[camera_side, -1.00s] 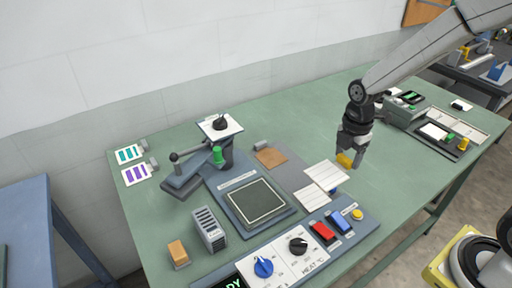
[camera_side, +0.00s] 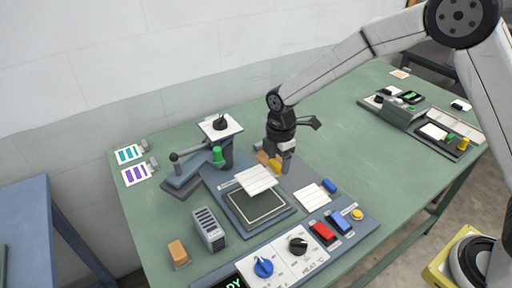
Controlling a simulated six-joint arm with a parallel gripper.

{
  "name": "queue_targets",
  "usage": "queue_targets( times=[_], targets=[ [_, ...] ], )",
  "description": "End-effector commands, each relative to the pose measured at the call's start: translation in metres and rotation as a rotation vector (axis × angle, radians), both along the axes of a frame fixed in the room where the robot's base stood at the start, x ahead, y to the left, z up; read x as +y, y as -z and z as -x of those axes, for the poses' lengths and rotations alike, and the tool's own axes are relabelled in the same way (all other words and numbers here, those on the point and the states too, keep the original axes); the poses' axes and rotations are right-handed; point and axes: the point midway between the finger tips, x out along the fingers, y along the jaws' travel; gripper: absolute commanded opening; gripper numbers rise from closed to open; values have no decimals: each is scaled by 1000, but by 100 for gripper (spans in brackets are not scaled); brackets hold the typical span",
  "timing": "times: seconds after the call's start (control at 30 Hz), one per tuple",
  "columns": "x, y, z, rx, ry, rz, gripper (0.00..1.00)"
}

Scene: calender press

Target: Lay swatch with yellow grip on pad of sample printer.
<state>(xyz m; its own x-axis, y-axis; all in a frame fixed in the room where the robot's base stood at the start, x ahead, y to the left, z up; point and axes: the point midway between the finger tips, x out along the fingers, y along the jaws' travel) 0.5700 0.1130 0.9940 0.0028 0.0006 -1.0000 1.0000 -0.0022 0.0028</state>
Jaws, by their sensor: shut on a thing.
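My gripper (camera_side: 276,163) is shut on the yellow grip (camera_side: 275,165) of a white lined swatch (camera_side: 256,180). The swatch reaches out to the left of the gripper, over the far part of the sample printer's dark square pad (camera_side: 258,207). It appears raised above the pad; I cannot tell whether any edge touches. The pad's light-framed near part shows bare. A second white swatch (camera_side: 312,197) with a blue grip (camera_side: 330,186) lies on a grey area right of the pad.
A control panel (camera_side: 290,250) runs along the front. A grey slotted block (camera_side: 209,229) stands left of the pad. The table's right middle is clear.

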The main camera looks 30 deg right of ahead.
Motion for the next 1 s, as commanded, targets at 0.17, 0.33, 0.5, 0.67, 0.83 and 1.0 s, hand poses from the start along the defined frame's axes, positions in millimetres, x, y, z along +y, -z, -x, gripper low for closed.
queue_targets(
  times=[0.17, 0.33, 0.5, 0.67, 0.83, 1.0],
  targets=[
    [0, 1, 0, 1, 0, 0, 9],
    [0, 8, 0, 2, 0, 0, 9],
    [0, 19, 0, 2, 0, 0, 9],
    [0, 30, 0, 1, 0, 0, 9],
    [0, 38, 0, 1, 0, 0, 9],
    [0, 40, 0, 0, 0, 0, 9]
  ],
)
